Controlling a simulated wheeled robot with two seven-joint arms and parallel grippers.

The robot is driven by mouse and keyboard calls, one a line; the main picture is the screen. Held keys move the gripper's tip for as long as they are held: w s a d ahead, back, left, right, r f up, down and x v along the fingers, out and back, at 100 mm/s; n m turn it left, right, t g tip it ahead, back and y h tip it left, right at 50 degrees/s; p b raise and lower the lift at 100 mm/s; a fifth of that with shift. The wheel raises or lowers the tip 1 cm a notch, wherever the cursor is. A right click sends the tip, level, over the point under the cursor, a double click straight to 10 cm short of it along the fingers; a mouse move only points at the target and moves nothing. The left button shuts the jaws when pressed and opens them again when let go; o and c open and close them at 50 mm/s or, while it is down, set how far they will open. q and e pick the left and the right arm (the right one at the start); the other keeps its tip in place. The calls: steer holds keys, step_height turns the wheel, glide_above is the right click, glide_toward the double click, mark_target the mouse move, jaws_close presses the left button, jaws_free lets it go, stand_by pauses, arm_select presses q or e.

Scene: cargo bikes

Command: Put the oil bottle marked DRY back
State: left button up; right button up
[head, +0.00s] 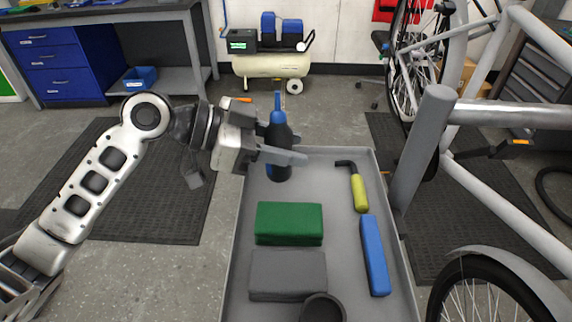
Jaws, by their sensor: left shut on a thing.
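A dark bottle (279,138) with a blue tip and a blue band is upright at the far left end of a grey tray (320,163). My left gripper (280,156) comes in from the left and is shut on the bottle. The gripper's fingers cover part of the bottle. I cannot read a DRY mark on it, and I cannot tell whether its base touches the tray. My right gripper is not in view.
The tray holds a green block (289,223), a grey block (287,275), a dark round cup (322,308), a blue bar (374,255) and a yellow-handled tool (359,192). A bike frame (418,150) stands close on the right. A compressor (271,66) is behind.

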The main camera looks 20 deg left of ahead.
arm_select(q)
step_height(320, 180, down, 4)
steer(key=shift+f, duration=0.25)
steer(key=shift+w, duration=0.1)
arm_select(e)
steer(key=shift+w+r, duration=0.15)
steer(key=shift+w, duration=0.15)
arm_select(q)
steer(key=o, duration=0.7)
steer(key=shift+f, duration=0.1)
